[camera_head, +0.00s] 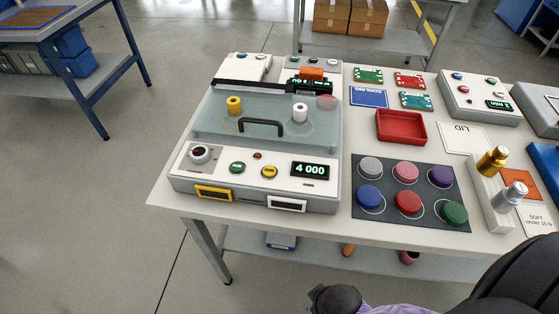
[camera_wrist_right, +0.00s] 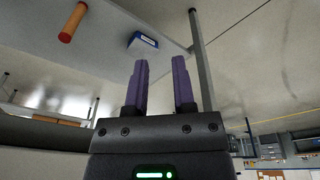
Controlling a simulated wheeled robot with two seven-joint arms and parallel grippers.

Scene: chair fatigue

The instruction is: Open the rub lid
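The rub lid (camera_head: 205,119) is a clear, slightly tinted cover with a black handle (camera_head: 261,126) near its front edge. It lies shut over the grey-white machine (camera_head: 255,195) on the left of the table in the head view. A yellow spool-like piece (camera_head: 234,105) and a white one (camera_head: 300,112) show at the lid; I cannot tell their exact height. My right gripper (camera_wrist_right: 160,64) is open and empty in the right wrist view, its purple fingers apart, away from the lid. My left gripper is not in view.
The machine's front has a knob (camera_head: 200,154), buttons and a display (camera_head: 310,170). Right of it are a dark mat (camera_head: 388,187) with several coloured discs, a red tray (camera_head: 401,127) and a holder with gold (camera_head: 492,161) and silver pieces. Floor left of the table is clear.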

